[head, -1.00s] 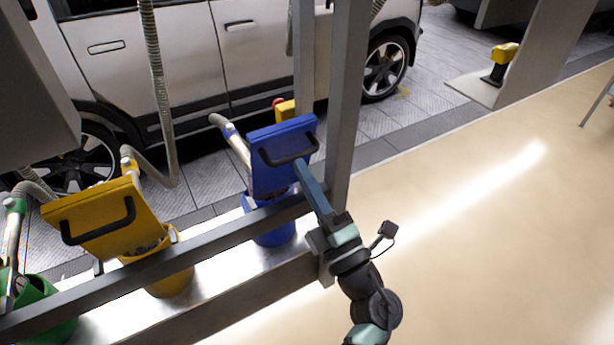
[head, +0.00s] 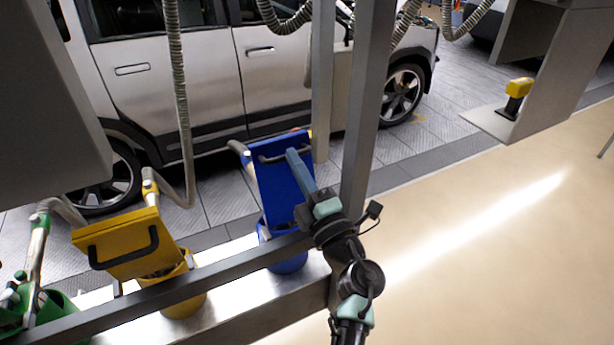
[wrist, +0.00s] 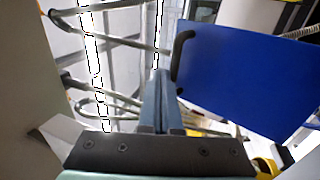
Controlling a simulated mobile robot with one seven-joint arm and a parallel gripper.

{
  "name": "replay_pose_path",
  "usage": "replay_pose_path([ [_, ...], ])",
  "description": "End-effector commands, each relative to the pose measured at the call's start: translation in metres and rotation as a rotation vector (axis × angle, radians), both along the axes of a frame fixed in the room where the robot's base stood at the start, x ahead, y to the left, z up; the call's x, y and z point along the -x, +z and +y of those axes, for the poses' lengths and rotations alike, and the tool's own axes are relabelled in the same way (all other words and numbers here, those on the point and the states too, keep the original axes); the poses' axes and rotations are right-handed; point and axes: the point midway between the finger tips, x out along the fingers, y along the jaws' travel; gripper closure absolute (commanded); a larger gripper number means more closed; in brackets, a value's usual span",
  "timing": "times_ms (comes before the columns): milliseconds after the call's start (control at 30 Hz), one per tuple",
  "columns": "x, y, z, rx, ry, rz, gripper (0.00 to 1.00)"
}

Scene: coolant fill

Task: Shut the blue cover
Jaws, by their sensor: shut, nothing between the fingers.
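The blue cover (head: 284,176) stands raised on the blue container (head: 288,262), with its dark handle (head: 287,150) near the top edge. In the wrist view the blue cover (wrist: 250,80) fills the right side, and its handle (wrist: 180,62) runs along its left edge. My gripper (head: 292,153) is shut and empty. Its fingers lie in front of the cover, with the tips close to the handle in the head view. In the wrist view the fingers (wrist: 160,85) are left of the handle. I cannot tell whether they touch it. The arm hides part of the cover's right side.
A grey rail (head: 160,295) crosses in front of the containers, and a grey post (head: 365,120) stands right of the cover. The yellow cover (head: 125,243) is raised at left. A silver car (head: 200,75) is behind.

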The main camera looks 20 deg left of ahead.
Motion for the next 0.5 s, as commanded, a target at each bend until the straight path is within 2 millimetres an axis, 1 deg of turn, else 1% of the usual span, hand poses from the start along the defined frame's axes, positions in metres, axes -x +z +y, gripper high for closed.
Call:
replay_pose_path([
  [33,-0.005,-0.002,0.006,0.000,0.001,-0.003,1.00],
  [200,-0.018,-0.003,0.023,0.000,0.000,-0.004,1.00],
  [500,-0.032,-0.005,0.041,0.000,0.001,-0.002,1.00],
])
